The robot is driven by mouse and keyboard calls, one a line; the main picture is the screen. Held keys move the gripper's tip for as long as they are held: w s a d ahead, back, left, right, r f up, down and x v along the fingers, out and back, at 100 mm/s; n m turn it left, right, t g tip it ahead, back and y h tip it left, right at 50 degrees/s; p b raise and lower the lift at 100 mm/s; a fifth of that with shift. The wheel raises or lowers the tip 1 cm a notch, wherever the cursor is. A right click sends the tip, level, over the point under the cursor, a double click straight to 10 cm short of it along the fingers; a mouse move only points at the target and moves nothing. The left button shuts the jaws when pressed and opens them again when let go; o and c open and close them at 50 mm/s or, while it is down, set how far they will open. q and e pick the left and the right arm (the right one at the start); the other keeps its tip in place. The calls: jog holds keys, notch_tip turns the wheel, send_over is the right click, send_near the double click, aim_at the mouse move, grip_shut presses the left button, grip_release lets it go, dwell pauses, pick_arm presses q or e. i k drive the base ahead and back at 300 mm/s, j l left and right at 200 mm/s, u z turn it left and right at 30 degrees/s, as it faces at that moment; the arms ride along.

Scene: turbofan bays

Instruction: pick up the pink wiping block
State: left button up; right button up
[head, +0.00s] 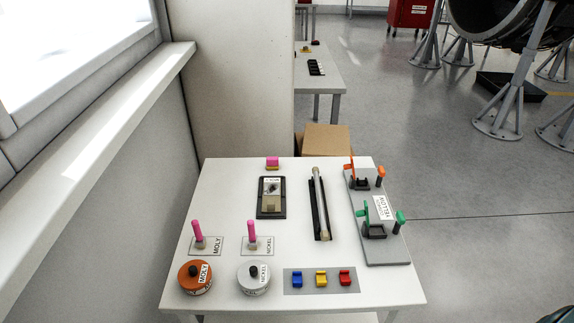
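The pink wiping block (272,161) sits near the back edge of the white table, left of the table's middle. Its upper part is pink and a thin yellowish layer shows beneath it. It stands apart from other things, just behind a black tray (261,212) with a labelled card in it. Neither of my grippers shows in the head view.
Two pink-handled brushes (196,232) (252,232) stand upright by their labels. An orange MOLY tin (196,277) and a white NICKEL tin (254,277) stand in front. A black holder (320,208) and a grey fixture board (387,250) lie right. A wall pillar (228,80) rises behind.

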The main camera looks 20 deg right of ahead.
aim_at(271, 163)
jog(key=j+z, duration=0.15)
jog(key=z, duration=0.2)
jog(key=j+z, duration=0.1)
jog(key=z, duration=0.25)
